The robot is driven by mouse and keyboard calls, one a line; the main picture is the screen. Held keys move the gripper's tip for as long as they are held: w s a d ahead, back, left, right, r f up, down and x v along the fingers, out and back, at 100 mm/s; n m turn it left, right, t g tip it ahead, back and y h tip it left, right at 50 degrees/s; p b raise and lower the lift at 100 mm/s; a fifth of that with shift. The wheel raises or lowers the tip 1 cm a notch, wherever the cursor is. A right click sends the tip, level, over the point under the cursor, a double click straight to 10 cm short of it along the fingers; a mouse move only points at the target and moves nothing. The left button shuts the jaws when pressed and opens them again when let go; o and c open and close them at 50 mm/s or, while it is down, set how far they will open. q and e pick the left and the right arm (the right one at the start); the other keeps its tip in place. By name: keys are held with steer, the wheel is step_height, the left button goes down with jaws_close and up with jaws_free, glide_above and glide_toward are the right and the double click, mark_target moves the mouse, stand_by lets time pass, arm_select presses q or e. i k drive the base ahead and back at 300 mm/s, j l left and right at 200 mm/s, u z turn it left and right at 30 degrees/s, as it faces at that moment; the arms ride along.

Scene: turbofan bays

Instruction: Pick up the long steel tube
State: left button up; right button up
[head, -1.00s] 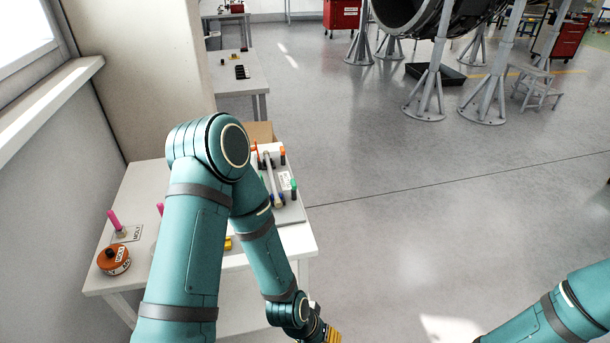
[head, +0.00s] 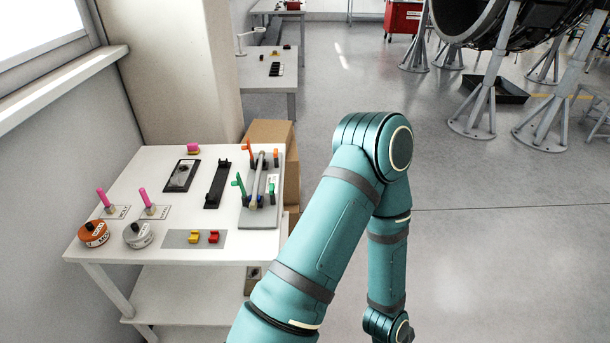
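A long steel tube (head: 257,182) lies along a grey board (head: 265,220) at the right end of the white table (head: 130,240). Green and orange clamp-like pieces stand beside it, at the near and far parts of the board. My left arm comes up from the bottom and bends down to the right of the table, apart from the tube. Its gripper is below the picture's edge. My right arm and gripper are out of view.
The table also holds a black cradle (head: 217,184), a black tray (head: 182,175), an orange tin (head: 93,233), a pale tin (head: 138,235) and pink-handled tools. A cardboard box (head: 272,135) stands behind. Open floor lies right, with engine stands (head: 480,110) farther back.

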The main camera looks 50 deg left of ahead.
mark_target(253, 205)
steer(key=i+l, duration=0.15)
steer(key=i, duration=0.25)
steer(key=i+l+u, duration=0.15)
steer(key=i, duration=0.25)
steer(key=i+l, duration=0.2)
steer(key=i, duration=0.15)
steer(key=i+u, duration=0.25)
steer(key=u, duration=0.2)
steer(key=i+u, duration=0.2)
steer(key=u, duration=0.3)
steer(key=i+l+u, duration=0.15)
steer(key=u, duration=0.3)
steer(key=i+u, duration=0.15)
steer(key=u, duration=0.3)
steer(key=i+l+u, duration=0.1)
steer(key=u, duration=0.35)
steer(key=i+l+u, duration=0.15)
steer(key=u, duration=0.3)
steer(key=i+l+u, duration=0.15)
steer(key=u, duration=0.3)
steer(key=l+u, duration=0.25)
steer(key=u, duration=0.2)
steer(key=i+l+u, duration=0.1)
steer(key=l+u, duration=0.15)
steer(key=u, duration=0.2)
